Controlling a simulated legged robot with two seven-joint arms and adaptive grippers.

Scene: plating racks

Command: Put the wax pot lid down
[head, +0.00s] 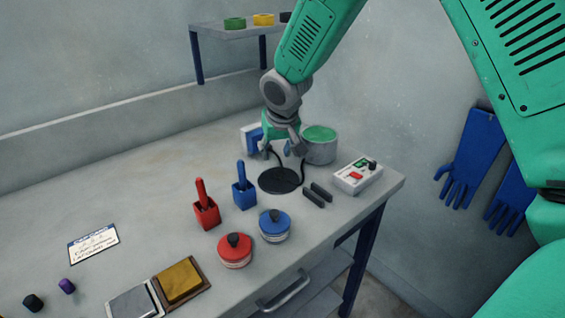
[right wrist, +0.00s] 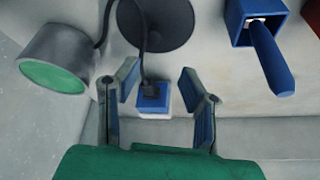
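A grey pot (head: 319,151) with a flat green top (head: 319,134) stands at the back right of the bench; it shows at the left in the right wrist view (right wrist: 85,40). I cannot tell whether the green top is a lid or wax. A dark round disc (head: 279,181) lies in front of it, with black cord nearby. My right gripper (head: 284,150) is just left of the pot, above the bench behind the disc. In the right wrist view its fingers (right wrist: 158,92) are apart, with no lid between them. My left gripper is out of view.
A blue-and-white block (head: 252,138) is behind the gripper. Red (head: 235,250) and blue (head: 275,226) knobbed jars, red (head: 206,214) and blue (head: 244,194) holders, and a switch box (head: 358,177) stand around the disc.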

